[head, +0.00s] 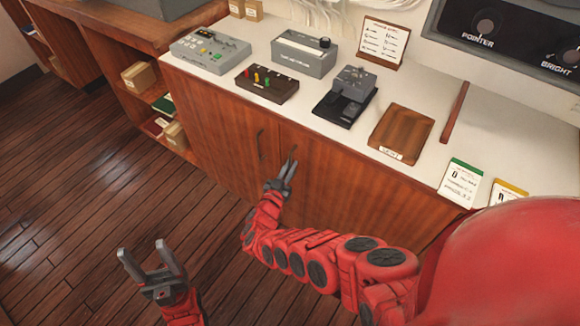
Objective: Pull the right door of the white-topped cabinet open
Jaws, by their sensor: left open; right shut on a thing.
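The white-topped cabinet (352,148) stands ahead, with brown wooden doors under its top. The left door (222,140) and its dark vertical handle (261,144) show clearly. The right door (335,195) looks closed, flush with the front. My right gripper (288,172) is at the right door's handle (293,153), near the door's left edge, and is shut on it. The lower part of the handle is hidden by the fingers. My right arm covers part of the right door. My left gripper (148,254) is open and empty over the floor, away from the cabinet.
On the top stand a grey-green control panel (210,50), a grey box (304,52), a lever unit (346,95), a brown switch block (267,84) and a wooden board (401,133). Open shelves (158,92) with boxes are at left. The wooden floor (80,190) before the cabinet is clear.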

